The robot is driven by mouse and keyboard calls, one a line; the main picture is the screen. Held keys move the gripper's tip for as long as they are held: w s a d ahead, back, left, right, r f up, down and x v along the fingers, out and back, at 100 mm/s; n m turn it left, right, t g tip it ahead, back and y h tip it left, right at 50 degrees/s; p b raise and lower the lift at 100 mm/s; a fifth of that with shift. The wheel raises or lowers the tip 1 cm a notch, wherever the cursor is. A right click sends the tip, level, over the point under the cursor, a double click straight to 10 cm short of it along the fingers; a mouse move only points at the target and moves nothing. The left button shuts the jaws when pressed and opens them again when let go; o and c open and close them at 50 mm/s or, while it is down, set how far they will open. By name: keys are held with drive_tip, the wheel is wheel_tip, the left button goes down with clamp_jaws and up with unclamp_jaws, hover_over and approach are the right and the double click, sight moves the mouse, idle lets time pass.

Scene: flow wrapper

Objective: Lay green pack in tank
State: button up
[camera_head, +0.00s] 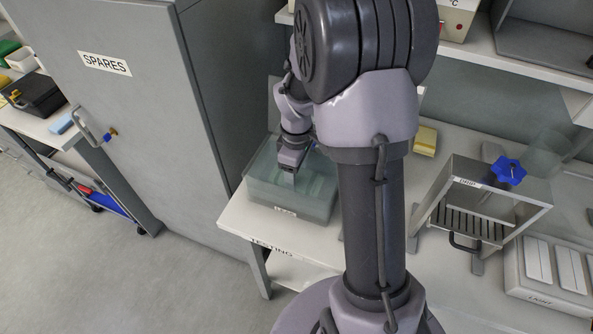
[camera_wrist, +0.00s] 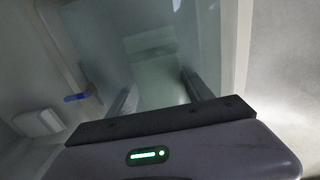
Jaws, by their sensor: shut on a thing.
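The tank (camera_head: 318,211) is a clear, blue-green tinted box with a label on its front, on the left end of the bench. My gripper (camera_head: 288,178) points down into the tank, its fingers within the walls as seen from the head. In the wrist view the two fingers of my gripper (camera_wrist: 160,92) are apart, with a pale green pack (camera_wrist: 158,72) between them. The gripper is shut on this pack. The pack looks faint and is partly hidden by the gripper body. I cannot tell whether it touches the tank floor. A tank wall (camera_wrist: 243,55) shows at right.
A grey SPARES cabinet (camera_head: 125,110) stands close to the left of the tank. On the bench (camera_head: 385,265) to the right are a yellow block (camera_head: 425,141), a metal frame with a blue knob (camera_head: 508,170) and a light box (camera_head: 555,272). A shelf runs above.

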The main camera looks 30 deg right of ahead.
drive_tip(key=shift+f, duration=0.45)
drive_tip(key=o, duration=1.5)
drive_tip(key=shift+c, duration=0.2)
drive_tip(key=shift+r, duration=0.2)
wheel_tip(320, 180, up, 17)
drive_tip(key=p, duration=0.7)
drive_tip(key=s+a+r+m+t+y+b, duration=0.1)
drive_tip(key=s+a+r+m+t+b, duration=0.1)
drive_tip(key=s+a+m, duration=0.4)
drive_tip(key=s+a+r+m+t+y+b, duration=0.1)
drive_tip(key=s+a+r+m+t+b, duration=0.1)
drive_tip(key=s+a+m, duration=0.4)
drive_tip(key=s+a+r+t, duration=0.1)
drive_tip(key=s+a+r, duration=0.1)
drive_tip(key=s+a, duration=0.2)
drive_tip(key=shift+s+a+r+t, duration=0.2)
drive_tip(key=shift+s+r+t, duration=0.2)
drive_tip(key=shift+s, duration=0.25)
